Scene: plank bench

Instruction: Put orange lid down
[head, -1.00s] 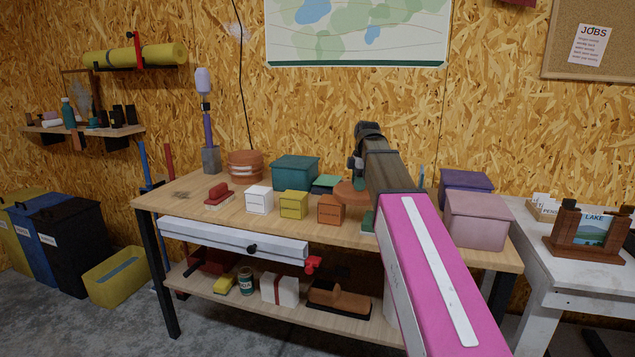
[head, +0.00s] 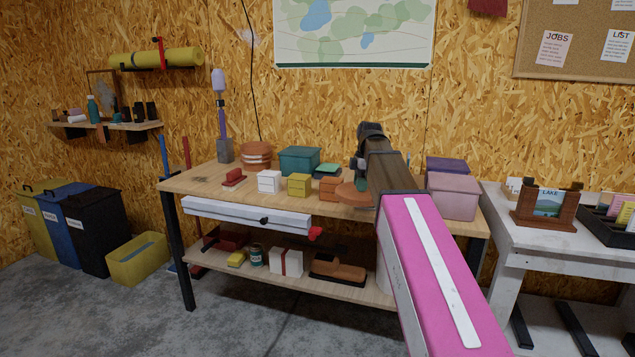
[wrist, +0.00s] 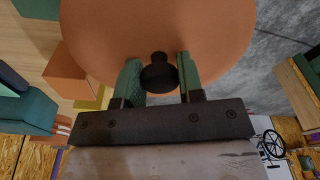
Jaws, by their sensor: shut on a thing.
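The orange lid (wrist: 150,35) is a flat round disc with a dark knob, and it fills the top of the wrist view. My gripper (wrist: 158,76) is shut on its knob, with a green finger on each side. In the head view the lid (head: 350,194) shows partly behind my arm, in front of the plank bench (head: 210,186). The lid looks held up in the air, with grey floor and bench top behind it in the wrist view. My arm hides part of the lid and of the bench's right side in the head view.
On the bench stand a teal box (head: 299,160), a yellow box (head: 299,185), a white box (head: 268,181), an orange box (head: 329,188), stacked terracotta pots (head: 256,154) and a pink box (head: 452,195). A white table (head: 540,240) stands right.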

